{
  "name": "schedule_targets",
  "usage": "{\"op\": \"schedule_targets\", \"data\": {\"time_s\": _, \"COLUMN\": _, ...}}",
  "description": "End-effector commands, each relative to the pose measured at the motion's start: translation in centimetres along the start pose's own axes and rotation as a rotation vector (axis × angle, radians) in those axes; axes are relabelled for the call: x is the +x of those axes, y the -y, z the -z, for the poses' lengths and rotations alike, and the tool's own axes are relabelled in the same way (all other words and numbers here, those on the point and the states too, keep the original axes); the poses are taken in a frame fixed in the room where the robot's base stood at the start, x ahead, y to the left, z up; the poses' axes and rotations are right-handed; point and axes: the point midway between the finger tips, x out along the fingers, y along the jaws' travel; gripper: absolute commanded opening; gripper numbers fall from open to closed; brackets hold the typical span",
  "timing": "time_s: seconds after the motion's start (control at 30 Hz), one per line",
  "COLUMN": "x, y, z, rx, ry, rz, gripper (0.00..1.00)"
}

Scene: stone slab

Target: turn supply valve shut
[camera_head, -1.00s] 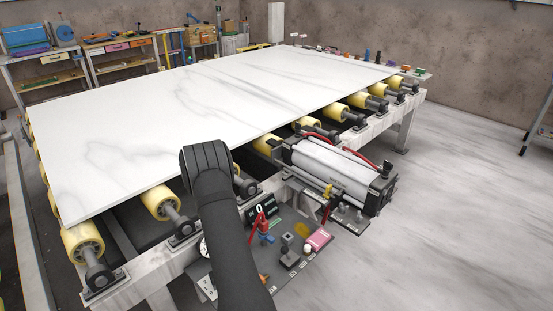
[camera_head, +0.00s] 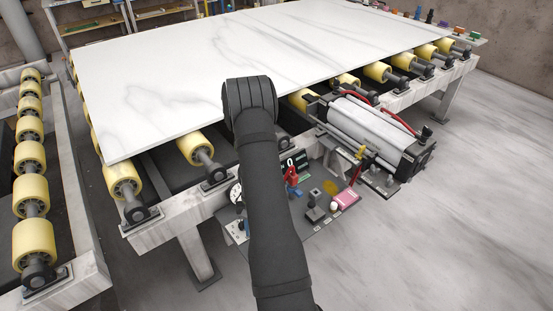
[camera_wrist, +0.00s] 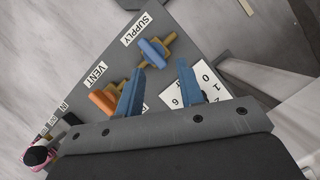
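The supply valve (camera_wrist: 153,51) has a blue handle on a brass body, beside the SUPPLY label (camera_wrist: 137,29) in the wrist view. Its handle appears to lie across the brass pipe. My gripper (camera_wrist: 161,68) is open and empty, its two blue fingers apart. The fingertips are just below the supply valve in that picture, with no clear contact. The orange vent valve (camera_wrist: 103,99) is left of the left finger, near the VENT label (camera_wrist: 97,75). In the head view my arm hides the gripper, and I cannot make out the supply valve for certain.
A white numbered card or dial (camera_wrist: 190,97) lies partly behind the right finger. In the head view, the control panel (camera_head: 318,222) carries a red clamp-like item (camera_head: 291,178) and a pink box (camera_head: 346,198). A cylinder unit (camera_head: 370,132) and the marble slab (camera_head: 190,70) on rollers stand close by.

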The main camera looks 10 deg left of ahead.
Motion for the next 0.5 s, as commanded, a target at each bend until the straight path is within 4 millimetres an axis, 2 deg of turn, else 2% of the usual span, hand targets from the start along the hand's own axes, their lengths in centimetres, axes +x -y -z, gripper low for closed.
{"op": "schedule_targets", "data": {"time_s": 0.03, "x": -2.5, "y": 0.7, "z": 0.2, "rx": -0.078, "ry": -0.012, "rz": -0.03, "gripper": 0.35}}
{"op": "schedule_targets", "data": {"time_s": 0.1, "x": -5.5, "y": 1.3, "z": 0.1, "rx": -0.185, "ry": -0.011, "rz": -0.075, "gripper": 0.35}}
{"op": "schedule_targets", "data": {"time_s": 0.23, "x": -9.9, "y": 2.1, "z": -0.4, "rx": -0.332, "ry": -0.002, "rz": -0.145, "gripper": 0.35}}
{"op": "schedule_targets", "data": {"time_s": 0.3, "x": -11.2, "y": 2.3, "z": -0.7, "rx": -0.379, "ry": 0.002, "rz": -0.17, "gripper": 0.35}}
{"op": "schedule_targets", "data": {"time_s": 0.37, "x": -11.7, "y": 2.4, "z": -0.8, "rx": -0.401, "ry": 0.008, "rz": -0.181, "gripper": 0.35}}
{"op": "schedule_targets", "data": {"time_s": 0.5, "x": -10.9, "y": 2.1, "z": -0.8, "rx": -0.41, "ry": 0.012, "rz": -0.186, "gripper": 0.35}}
